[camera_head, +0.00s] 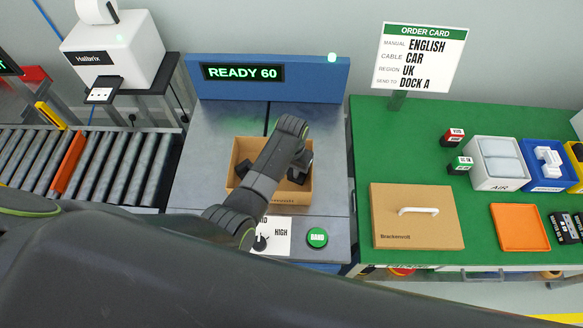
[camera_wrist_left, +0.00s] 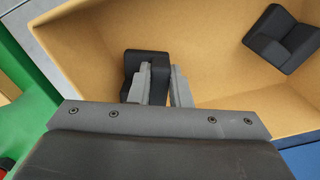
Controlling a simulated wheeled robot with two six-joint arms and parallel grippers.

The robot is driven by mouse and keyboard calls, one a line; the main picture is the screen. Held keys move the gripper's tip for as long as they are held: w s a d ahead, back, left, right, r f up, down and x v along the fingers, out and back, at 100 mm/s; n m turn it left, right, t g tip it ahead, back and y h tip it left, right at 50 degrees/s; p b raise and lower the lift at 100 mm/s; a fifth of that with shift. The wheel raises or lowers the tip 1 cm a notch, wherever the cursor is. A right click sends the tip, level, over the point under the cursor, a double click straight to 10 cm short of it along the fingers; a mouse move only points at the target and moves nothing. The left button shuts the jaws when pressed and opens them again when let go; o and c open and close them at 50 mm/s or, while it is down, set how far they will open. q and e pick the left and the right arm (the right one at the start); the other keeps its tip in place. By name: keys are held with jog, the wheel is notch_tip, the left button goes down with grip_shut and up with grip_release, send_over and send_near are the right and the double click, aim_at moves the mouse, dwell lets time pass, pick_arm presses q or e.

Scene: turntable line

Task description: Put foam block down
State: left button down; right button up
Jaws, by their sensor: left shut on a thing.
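My left gripper (camera_wrist_left: 160,85) is shut on a black foam block (camera_wrist_left: 160,58), with its grey fingers on either side. The block is inside the open cardboard box (camera_wrist_left: 90,50), near one wall; I cannot tell whether it touches the floor. A second black foam block (camera_wrist_left: 285,40) lies in the box toward the far end. In the head view the box (camera_head: 262,203) stands on the grey turntable bench and my left arm reaches over it. The second block (camera_head: 243,168) shows at its left; my left gripper (camera_head: 298,172) is at its right side, mostly hidden. My right gripper is not in view.
A green table (camera_head: 370,150) on the right holds a cardboard lid (camera_head: 417,222) with a white handle, an orange tray (camera_head: 519,228), and white (camera_head: 497,184) and blue (camera_head: 550,187) bins. A green button (camera_head: 317,237) is in front of the box. A roller conveyor (camera_head: 120,165) is left.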

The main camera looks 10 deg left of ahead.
aim_at(292, 170)
pick_arm(q)
jog(key=shift+f, duration=0.45)
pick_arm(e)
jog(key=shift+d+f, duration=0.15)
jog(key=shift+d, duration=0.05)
pick_arm(q)
jog(key=c, duration=1.3)
grip_release()
jog(key=shift+c, duration=0.2)
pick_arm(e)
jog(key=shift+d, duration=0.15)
pick_arm(q)
jog(key=shift+r, duration=0.25)
notch_tip(292, 170, up, 13)
jog(key=shift+f, duration=0.15)
